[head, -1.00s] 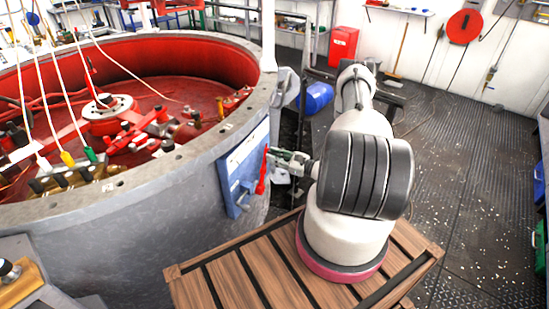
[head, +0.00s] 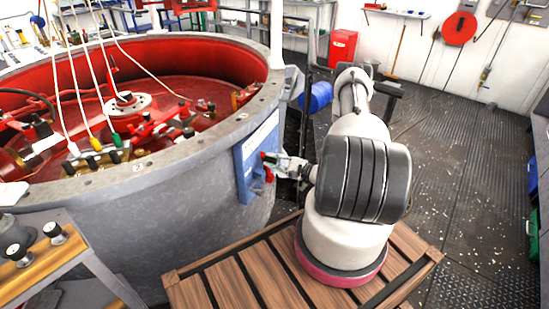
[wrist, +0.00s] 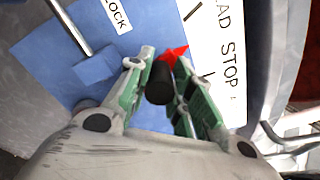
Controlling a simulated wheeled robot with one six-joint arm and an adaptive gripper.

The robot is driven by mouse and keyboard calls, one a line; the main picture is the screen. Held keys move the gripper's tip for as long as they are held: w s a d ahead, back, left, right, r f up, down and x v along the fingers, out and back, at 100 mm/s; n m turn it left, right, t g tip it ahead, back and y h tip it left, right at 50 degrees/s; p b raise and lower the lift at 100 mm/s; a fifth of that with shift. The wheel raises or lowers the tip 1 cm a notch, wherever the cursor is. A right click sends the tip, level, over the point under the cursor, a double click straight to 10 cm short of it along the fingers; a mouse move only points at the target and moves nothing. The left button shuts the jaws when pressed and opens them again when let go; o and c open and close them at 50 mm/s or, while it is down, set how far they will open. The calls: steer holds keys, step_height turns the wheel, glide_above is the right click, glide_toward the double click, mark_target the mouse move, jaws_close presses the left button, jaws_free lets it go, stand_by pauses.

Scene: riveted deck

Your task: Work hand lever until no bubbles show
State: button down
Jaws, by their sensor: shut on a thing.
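The hand lever is red with a black grip. In the wrist view its black grip (wrist: 159,82) sits between the two green-padded fingers of my gripper (wrist: 163,64), which is shut on it. The red part (wrist: 172,54) shows just beyond the fingertips. In the head view, the red lever (head: 268,174) stands at a blue panel (head: 244,184) on the outside of the large grey tank (head: 190,188), with my gripper (head: 275,163) against it and partly hiding it. No bubbles or sight glass can be made out.
The wrist view shows a LOCK label (wrist: 112,14), a white plate reading "AD STOP" (wrist: 226,50) and a metal rod (wrist: 68,28) near the fingers. Cables and fittings fill the red tank interior. A side unit with black knobs (head: 53,232) stands front left. Floor (head: 470,190) is open at right.

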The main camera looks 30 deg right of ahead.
steer(key=shift+s+a+f+n, duration=0.35)
steer(key=shift+s+a+n, duration=0.25)
steer(key=shift+a, duration=0.2)
steer(key=c, duration=1.2)
jaws_free()
steer(key=shift+c, duration=0.2)
steer(key=shift+w+d, duration=0.1)
steer(key=v, duration=1.2)
